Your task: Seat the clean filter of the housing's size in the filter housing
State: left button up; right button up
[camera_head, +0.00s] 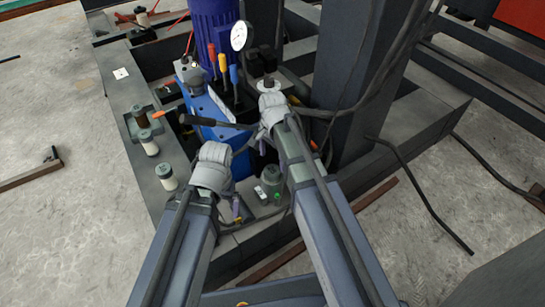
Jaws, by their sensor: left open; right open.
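Several small cylindrical filters stand on the dark base left of the blue unit. One is brownish with a dark top (139,116), one is white with a grey-green cap (148,142), and a wider white one (167,177) stands nearest. A grey-green round body (271,178) to the right may be the filter housing; its opening cannot be made out. My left gripper (237,208) is open, left of and below that body, mostly hidden by its wrist. My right gripper (262,148) is open, above and behind it, partly hidden. Neither visibly holds a filter.
The blue hydraulic unit (210,108) carries a blue motor, coloured-handle levers, a gauge (239,36) and a long dark lever (212,121). A thick dark post (345,80) and hanging cables (430,200) stand right.

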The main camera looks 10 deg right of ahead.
aim_at(273, 170)
notch_tip(273, 170, up, 9)
jog(key=p, duration=0.7)
jog(key=shift+f, duration=0.15)
jog(key=shift+f, duration=0.15)
notch_tip(273, 170, down, 13)
jog(key=b, duration=1.2)
jog(key=shift+r, duration=0.35)
notch_tip(273, 170, up, 13)
jog(key=p, duration=1.3)
notch_tip(273, 170, down, 14)
jog(key=b, duration=1.4)
jog(key=shift+f, duration=0.1)
notch_tip(273, 170, up, 10)
jog(key=p, duration=1)
jog(key=shift+r, duration=0.25)
